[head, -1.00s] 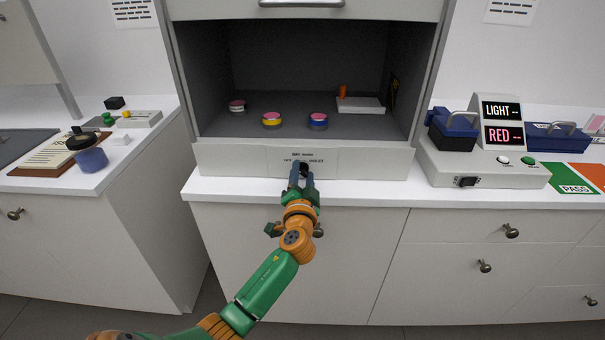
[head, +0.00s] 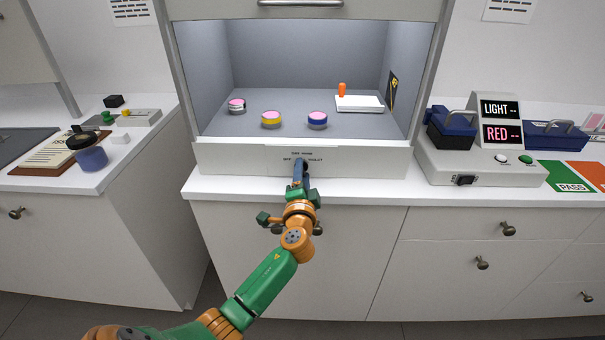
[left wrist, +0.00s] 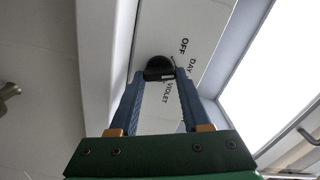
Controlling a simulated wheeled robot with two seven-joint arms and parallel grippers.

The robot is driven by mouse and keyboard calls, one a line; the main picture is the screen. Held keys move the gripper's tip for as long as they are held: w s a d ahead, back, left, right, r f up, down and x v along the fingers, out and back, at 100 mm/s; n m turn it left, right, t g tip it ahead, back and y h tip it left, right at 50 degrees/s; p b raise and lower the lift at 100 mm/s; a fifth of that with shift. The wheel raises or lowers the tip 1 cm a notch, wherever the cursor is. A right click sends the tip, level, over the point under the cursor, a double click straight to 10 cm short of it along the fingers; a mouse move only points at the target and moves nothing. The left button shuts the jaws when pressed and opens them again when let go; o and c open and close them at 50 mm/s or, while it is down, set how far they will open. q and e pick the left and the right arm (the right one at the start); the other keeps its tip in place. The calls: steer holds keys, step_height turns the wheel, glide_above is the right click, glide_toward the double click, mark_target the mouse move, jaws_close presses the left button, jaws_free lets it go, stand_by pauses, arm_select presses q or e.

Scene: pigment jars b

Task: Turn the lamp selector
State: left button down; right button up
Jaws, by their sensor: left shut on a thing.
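The lamp selector is a black knob (left wrist: 158,66) on the pale front panel (head: 230,158) of the viewing booth. The left wrist view shows the labels OFF, DAY and VIOLET beside it. My left gripper (head: 300,166) reaches up to the panel's middle. In the left wrist view its two blue fingers (left wrist: 157,74) are closed on the knob's sides. The knob is hidden behind the gripper in the head view. The booth interior (head: 300,60) is lit with whitish light. My right gripper is not in view.
Several pigment jars, one with a blue band (head: 317,120), and a white block with an orange peg (head: 358,103) stand in the booth. Right of it is a device with LIGHT and RED displays (head: 502,120). A dark-lidded jar (head: 90,155) stands on the left counter.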

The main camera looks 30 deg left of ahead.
arm_select(q)
steer(key=shift+c, duration=1.8)
jaws_free()
